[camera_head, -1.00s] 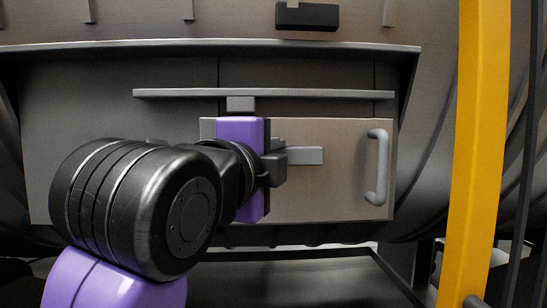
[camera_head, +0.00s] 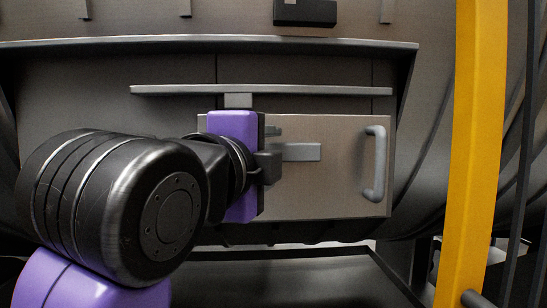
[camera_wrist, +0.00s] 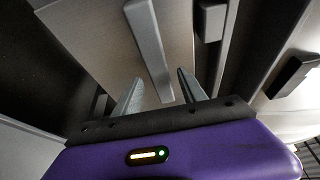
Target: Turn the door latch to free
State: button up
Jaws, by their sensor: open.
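The door (camera_head: 330,195) is a flat tan-grey panel in the middle of the head view, with a grey D-shaped handle (camera_head: 375,165) at its right side. The latch (camera_head: 303,152) is a grey bar lying horizontal on the door; its left part is hidden behind my gripper (camera_head: 272,152). In the wrist view the latch bar (camera_wrist: 150,50) runs down between the two fingers of my open gripper (camera_wrist: 160,78). The fingers stand apart on either side of the bar's lower end. I cannot tell whether either finger touches it.
A long grey rail (camera_head: 330,91) runs above the door, with a wider ledge (camera_head: 200,44) higher up. A yellow post (camera_head: 475,150) stands at the right. A dark tray (camera_head: 300,275) lies below the door. A black block (camera_head: 305,12) sits at the top.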

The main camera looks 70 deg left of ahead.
jog(key=b+v, duration=0.1)
jog(key=v, duration=0.5)
jog(key=shift+d+b, duration=0.15)
jog(key=shift+b, duration=0.15)
jog(key=shift+s+f, duration=0.1)
